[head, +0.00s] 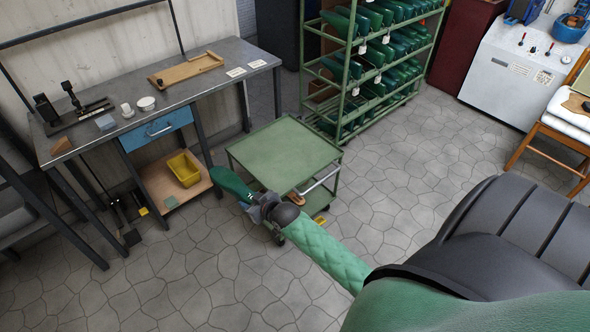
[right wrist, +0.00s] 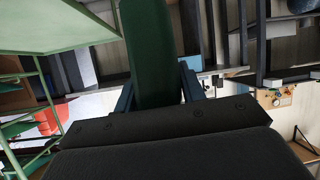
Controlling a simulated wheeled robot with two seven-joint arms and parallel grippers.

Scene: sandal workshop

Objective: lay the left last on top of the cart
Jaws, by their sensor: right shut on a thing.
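A dark green last (head: 231,184) is in my right gripper (head: 252,203), just off the left side of the cart. The right gripper is shut on it. In the right wrist view the last (right wrist: 150,55) stands out between the two fingers, and its far end is cut off by the frame. The cart (head: 284,155) is green, with a bare flat top and a metal handle at its right front. Its top edge also shows in the right wrist view (right wrist: 60,25), at the upper left. My left gripper is in neither view.
A grey workbench (head: 205,92) with tools and a wooden tray (head: 186,70) stands at the left. A yellow bin (head: 184,169) sits on its lower shelf. Behind the cart is a green rack (head: 347,85) filled with several green lasts. Stone floor in front is clear.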

